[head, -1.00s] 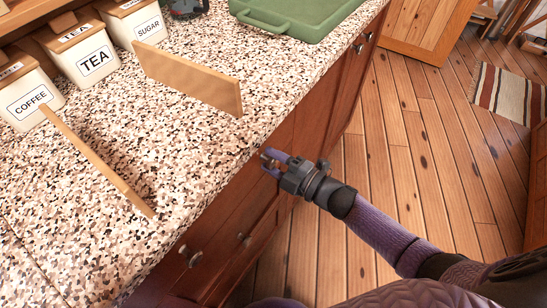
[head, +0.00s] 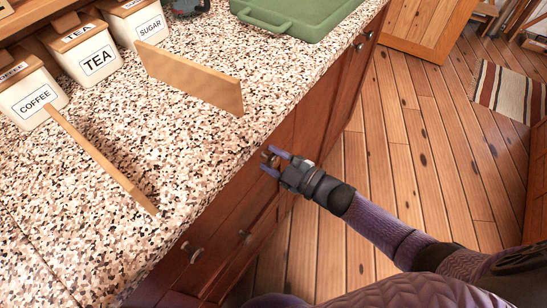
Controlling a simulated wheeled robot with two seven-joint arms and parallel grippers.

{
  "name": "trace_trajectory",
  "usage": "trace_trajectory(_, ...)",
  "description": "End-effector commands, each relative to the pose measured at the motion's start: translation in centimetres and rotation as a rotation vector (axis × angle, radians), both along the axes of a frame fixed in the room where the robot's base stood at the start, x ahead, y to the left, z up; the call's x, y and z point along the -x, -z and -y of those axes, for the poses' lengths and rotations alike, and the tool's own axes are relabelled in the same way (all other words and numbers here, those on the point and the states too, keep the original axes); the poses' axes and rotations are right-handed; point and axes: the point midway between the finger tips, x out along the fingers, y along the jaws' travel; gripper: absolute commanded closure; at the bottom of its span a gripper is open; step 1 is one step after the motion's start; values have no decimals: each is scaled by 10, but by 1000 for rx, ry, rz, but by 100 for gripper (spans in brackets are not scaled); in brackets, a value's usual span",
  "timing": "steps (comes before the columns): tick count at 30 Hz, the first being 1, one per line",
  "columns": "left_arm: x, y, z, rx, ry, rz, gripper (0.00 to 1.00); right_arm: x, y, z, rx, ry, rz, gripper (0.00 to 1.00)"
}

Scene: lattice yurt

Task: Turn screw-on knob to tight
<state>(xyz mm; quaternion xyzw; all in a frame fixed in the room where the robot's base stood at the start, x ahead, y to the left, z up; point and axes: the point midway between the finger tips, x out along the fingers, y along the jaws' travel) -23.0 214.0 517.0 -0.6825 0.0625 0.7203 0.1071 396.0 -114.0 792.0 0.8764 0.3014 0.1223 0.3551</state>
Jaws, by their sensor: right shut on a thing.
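My right gripper (head: 272,162) reaches in from the lower right to the front of the wooden cabinet (head: 306,122), just below the counter edge. My left gripper is not in view.
The speckled counter (head: 205,160) holds two upright wooden boards (head: 190,80), coffee (head: 30,95), tea (head: 88,55) and sugar canisters, and a green tray (head: 285,18). Other metal knobs (head: 193,255) stick out from the cabinet front. The plank floor (head: 400,130) beside it is clear.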

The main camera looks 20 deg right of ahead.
Motion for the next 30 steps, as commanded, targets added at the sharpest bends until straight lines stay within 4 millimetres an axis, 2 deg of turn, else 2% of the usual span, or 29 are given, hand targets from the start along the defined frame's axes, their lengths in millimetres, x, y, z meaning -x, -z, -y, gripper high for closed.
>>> trace_trajectory(8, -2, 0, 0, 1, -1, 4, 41, 0, 1, 0, 0, 1, -3, 100)
trace_trajectory(9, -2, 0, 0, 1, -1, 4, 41, 0, 1, 0, 0, 1, -3, 43)
trace_trajectory(13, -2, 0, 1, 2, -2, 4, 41, 0, 0, 0, 0, 1, -1, 16)
trace_trajectory(23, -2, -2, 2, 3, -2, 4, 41, 5, 0, 4, 2, 1, -2, 16)
trace_trajectory(30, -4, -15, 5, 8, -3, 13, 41, 52, -1, 40, 2, 1, -5, 16)
